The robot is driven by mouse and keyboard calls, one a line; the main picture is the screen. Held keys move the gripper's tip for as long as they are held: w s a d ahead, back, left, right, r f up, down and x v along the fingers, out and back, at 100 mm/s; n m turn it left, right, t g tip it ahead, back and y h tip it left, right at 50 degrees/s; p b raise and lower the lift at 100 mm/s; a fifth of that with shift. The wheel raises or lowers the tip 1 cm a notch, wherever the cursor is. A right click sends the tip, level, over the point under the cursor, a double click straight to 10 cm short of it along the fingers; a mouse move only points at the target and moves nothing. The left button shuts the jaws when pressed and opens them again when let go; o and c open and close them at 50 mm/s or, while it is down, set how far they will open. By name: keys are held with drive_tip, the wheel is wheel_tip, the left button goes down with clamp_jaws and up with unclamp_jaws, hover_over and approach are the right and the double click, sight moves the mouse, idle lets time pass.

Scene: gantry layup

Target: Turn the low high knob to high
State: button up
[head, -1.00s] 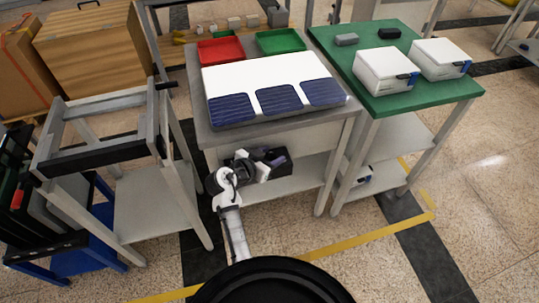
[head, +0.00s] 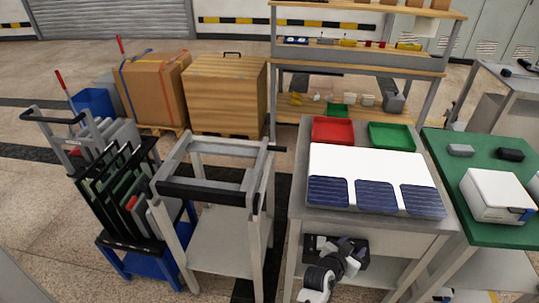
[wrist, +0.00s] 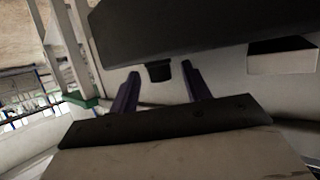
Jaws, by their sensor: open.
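In the wrist view, a small dark knob (wrist: 158,73) sticks out below the edge of a black unit (wrist: 200,28). My gripper (wrist: 161,68) is open, with its two purple-grey fingers apart and the knob between their tips in the picture. I cannot tell whether either finger touches it. No low or high marking is readable, so the knob's setting cannot be told. In the head view, my gripper (head: 346,246) is at the front of the workbench, below its top, by the dark unit (head: 311,243). The knob is too small or hidden there.
The workbench top (head: 305,190) holds a white panel with blue cells, a red tray (head: 332,131) and a green tray (head: 391,136). A grey frame stand (head: 210,190) is at left. A green table (head: 470,215) is at right. The lower shelf lies beneath my gripper.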

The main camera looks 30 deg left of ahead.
drive_tip(key=shift+d+r+n+y+p, duration=0.1)
drive_tip(key=shift+n+y+p, duration=0.85)
drive_tip(key=shift+y, duration=0.15)
drive_tip(key=shift+d+f+n+y, duration=0.15)
drive_tip(key=shift+f+n+y, duration=0.05)
drive_tip(key=shift+n+y, duration=0.9)
drive_tip(key=shift+y, duration=0.3)
